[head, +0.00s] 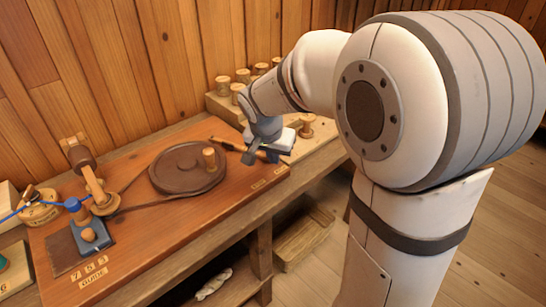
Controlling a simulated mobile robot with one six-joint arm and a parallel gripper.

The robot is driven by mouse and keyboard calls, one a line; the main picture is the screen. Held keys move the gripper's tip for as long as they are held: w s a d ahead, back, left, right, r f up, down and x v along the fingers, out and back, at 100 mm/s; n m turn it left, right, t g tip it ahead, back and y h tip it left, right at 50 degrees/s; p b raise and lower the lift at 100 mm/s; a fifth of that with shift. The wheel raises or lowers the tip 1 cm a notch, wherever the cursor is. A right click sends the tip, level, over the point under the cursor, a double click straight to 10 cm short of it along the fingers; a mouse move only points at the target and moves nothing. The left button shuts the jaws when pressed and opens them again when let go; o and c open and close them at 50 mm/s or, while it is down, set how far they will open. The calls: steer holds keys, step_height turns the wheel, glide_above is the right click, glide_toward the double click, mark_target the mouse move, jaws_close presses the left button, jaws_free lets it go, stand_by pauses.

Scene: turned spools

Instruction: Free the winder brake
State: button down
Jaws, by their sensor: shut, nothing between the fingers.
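The winder board (150,235) lies on the bench. A dark round wheel (180,176) with an upright wooden knob (209,158) sits at its middle. My gripper (250,165) points down at the board's right end, its fingers together with nothing visible between them. Small labels (258,184) sit on the board's edge nearby, too small to read.
A blue thread runs to a round spool box (40,208). Several wooden spools (223,85) stand on a rack behind my arm.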

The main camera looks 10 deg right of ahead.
steer(key=d+v, duration=0.1)
steer(key=v, duration=0.6)
steer(key=shift+s+r+p, duration=0.25)
steer(key=shift+r+p, duration=0.1)
steer(key=shift+r, duration=0.1)
steer(key=shift+a, duration=0.15)
